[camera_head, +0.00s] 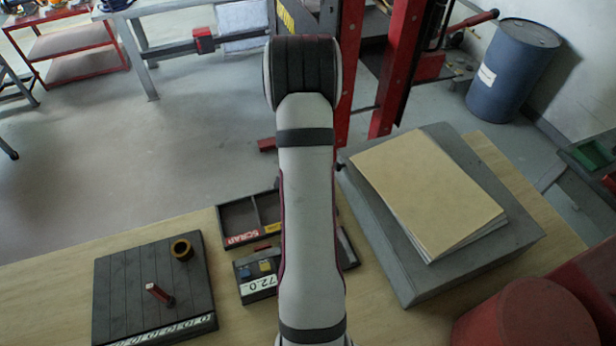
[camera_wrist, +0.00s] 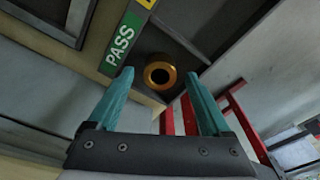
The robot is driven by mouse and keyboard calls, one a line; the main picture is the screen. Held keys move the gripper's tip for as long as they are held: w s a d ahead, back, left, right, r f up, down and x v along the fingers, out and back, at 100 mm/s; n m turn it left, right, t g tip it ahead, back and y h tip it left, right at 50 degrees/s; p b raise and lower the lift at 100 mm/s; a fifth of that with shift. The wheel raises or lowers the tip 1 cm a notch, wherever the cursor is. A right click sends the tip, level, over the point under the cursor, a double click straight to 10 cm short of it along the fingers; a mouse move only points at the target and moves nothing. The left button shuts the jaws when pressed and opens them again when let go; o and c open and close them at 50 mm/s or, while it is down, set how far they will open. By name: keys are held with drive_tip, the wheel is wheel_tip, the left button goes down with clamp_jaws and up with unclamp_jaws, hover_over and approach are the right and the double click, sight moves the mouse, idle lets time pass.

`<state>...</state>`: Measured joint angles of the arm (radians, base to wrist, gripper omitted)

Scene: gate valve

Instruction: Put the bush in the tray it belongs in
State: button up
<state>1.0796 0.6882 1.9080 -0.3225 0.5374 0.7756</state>
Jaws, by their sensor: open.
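In the wrist view a gold-coloured bush (camera_wrist: 160,75) with a dark hole shows over the dark tray (camera_wrist: 185,62), beside its green PASS label. My gripper (camera_wrist: 158,77) is open, its two teal fingers either side of the bush in the picture. I cannot tell whether they touch it or whether the bush rests on the tray floor. In the head view my arm hides the gripper and part of the trays. The SCRAP tray (camera_head: 229,215) shows left of the arm. A gold-brown ring (camera_head: 181,250) stands on a dark grooved board (camera_head: 120,262).
A red-topped pin (camera_head: 158,293) stands on the board. A grey slab (camera_head: 490,245) with a tan stack (camera_head: 425,185) fills the right. Bare wooden tabletop (camera_head: 60,285) shows at the left.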

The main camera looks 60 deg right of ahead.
wheel_tip(320, 180, up, 10)
drive_tip(key=a+r, duration=0.1)
drive_tip(key=w+a+r+n+y, duration=0.1)
drive_tip(key=w+a+r+n, duration=0.2)
drive_tip(key=a, duration=0.6)
drive_tip(key=w+a+r+n, duration=0.3)
drive_tip(key=a, duration=0.5)
drive_tip(key=s+a+r+n+y, duration=0.1)
drive_tip(key=s+a+n, duration=0.3)
drive_tip(key=a, duration=0.7)
drive_tip(key=s+a+r+n+y, duration=0.1)
drive_tip(key=s+a+n, duration=0.4)
drive_tip(key=a, duration=0.6)
drive_tip(key=shift+s+r+n, duration=0.15)
drive_tip(key=shift+s+n, duration=0.15)
drive_tip(key=shift+s, duration=0.55)
drive_tip(key=shift+o, duration=1.4)
drive_tip(key=w+d+r+n, duration=0.2)
drive_tip(key=w+n, duration=0.1)
drive_tip(key=w, duration=0.3)
drive_tip(key=w+d+r+n, duration=0.3)
drive_tip(key=w+n, duration=0.1)
drive_tip(key=w, duration=0.3)
drive_tip(key=shift+w+d+h, duration=0.25)
drive_tip(key=shift+h, duration=0.05)
drive_tip(key=w+d+n+h, duration=0.1)
drive_tip(key=w+d+n, duration=0.65)
drive_tip(key=w, duration=0.25)
wheel_tip(320, 180, down, 10)
drive_tip(key=shift+w, duration=0.25)
